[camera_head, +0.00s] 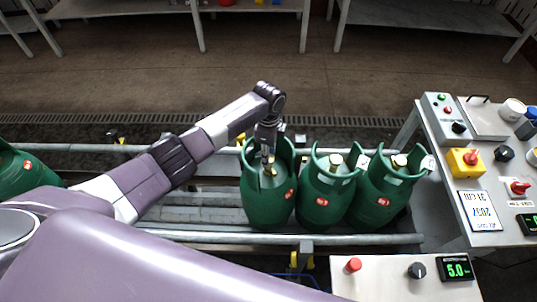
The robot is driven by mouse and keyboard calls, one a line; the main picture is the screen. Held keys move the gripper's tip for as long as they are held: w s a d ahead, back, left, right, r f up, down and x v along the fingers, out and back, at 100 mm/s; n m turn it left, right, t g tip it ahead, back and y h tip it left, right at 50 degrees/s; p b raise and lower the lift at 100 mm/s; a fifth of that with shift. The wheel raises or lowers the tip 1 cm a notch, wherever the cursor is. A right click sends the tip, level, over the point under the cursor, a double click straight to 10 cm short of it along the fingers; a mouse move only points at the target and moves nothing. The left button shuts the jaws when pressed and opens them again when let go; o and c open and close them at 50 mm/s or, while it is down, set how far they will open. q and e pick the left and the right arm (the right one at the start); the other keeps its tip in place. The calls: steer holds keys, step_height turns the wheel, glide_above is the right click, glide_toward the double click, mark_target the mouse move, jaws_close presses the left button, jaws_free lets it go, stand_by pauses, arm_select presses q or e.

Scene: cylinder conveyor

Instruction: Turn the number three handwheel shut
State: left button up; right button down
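Three green gas cylinders stand in a row on the conveyor: a left one (268,203), a middle one (322,205) and a right one (378,203). Each has a red label and a collar around its valve. My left gripper (268,166) points down inside the left cylinder's collar, at its brass-coloured valve (272,172). The gripper covers most of that handwheel, and I cannot tell whether its fingers are shut on it. The middle valve top (336,159) and right valve top (400,160) show uncovered. No cylinder number is readable. My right gripper is not in view.
Another green cylinder (22,172) stands at the far left. Conveyor rails (200,237) run along the row. A control table (487,180) with buttons is at the right. A front panel (380,287) has a red button, a knob and a green display.

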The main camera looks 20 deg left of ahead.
arm_select(q)
steer(key=shift+o, duration=1.4)
steer(key=shift+r, duration=0.1)
step_height(320, 180, up, 12)
